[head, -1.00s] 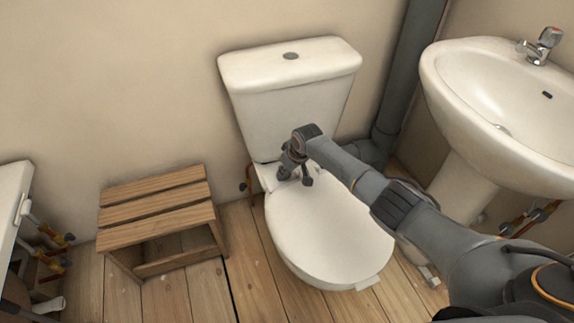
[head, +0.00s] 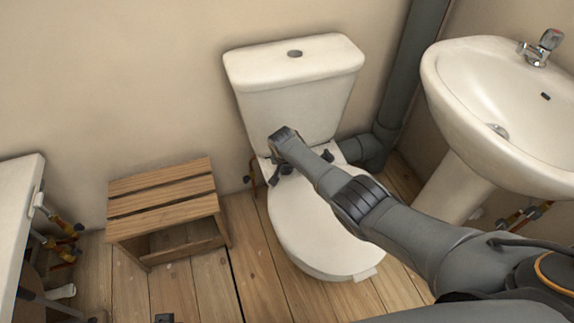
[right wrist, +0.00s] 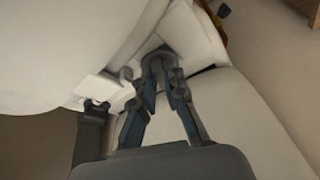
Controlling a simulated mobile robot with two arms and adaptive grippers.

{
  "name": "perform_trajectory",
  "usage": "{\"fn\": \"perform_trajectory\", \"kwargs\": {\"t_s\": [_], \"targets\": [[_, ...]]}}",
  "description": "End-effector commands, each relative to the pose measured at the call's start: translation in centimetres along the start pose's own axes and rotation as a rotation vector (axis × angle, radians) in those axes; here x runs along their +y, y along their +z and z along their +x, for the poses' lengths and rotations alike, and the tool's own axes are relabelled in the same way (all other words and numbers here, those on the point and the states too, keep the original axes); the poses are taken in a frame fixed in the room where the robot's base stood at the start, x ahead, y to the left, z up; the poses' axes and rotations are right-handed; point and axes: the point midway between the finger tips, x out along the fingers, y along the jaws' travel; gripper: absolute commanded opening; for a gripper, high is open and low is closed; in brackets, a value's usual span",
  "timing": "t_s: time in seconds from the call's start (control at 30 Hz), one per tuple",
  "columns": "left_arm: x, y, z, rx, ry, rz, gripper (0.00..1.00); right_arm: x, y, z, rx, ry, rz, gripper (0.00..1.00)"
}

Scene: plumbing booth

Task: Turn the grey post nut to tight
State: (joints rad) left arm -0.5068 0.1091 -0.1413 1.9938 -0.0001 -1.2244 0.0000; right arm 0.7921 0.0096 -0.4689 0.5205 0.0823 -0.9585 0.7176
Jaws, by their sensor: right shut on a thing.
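The white toilet's seat hinge area (head: 264,165) is at the back of the closed lid, below the cistern. In the right wrist view a grey round post nut (right wrist: 160,60) sits against the white ceramic, between the tips of my right gripper (right wrist: 161,82). That gripper is shut on it. In the head view my right gripper (head: 280,174) reaches down at the hinge's left side, and its wrist hides the nut. A dark piece (head: 163,318) at the bottom edge may be my left gripper's tip; its jaws do not show.
The cistern (head: 295,90) stands behind my right gripper. A wooden stool (head: 165,208) is to the left, a basin (head: 505,110) to the right, and a grey waste pipe (head: 400,90) between toilet and basin. Floorboards (head: 195,285) in front are clear.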

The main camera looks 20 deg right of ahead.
Motion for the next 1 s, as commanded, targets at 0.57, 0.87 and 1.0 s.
{"fn": "perform_trajectory", "kwargs": {"t_s": [0.57,0.87,1.0], "targets": [[-0.1,-0.7,-2.0,0.011,-0.002,-0.002,0.71,-0.1,0.5,0.3,-0.010,0.056,0.131,0.00],[-0.1,-0.7,-2.0,0.011,-0.002,-0.002,0.71,-0.1,0.5,0.3,-0.009,0.056,0.130,0.15],[-0.1,-0.7,-2.0,0.012,-0.002,-0.002,0.71,-0.1,0.4,0.2,-0.007,0.056,0.130,0.35]]}}
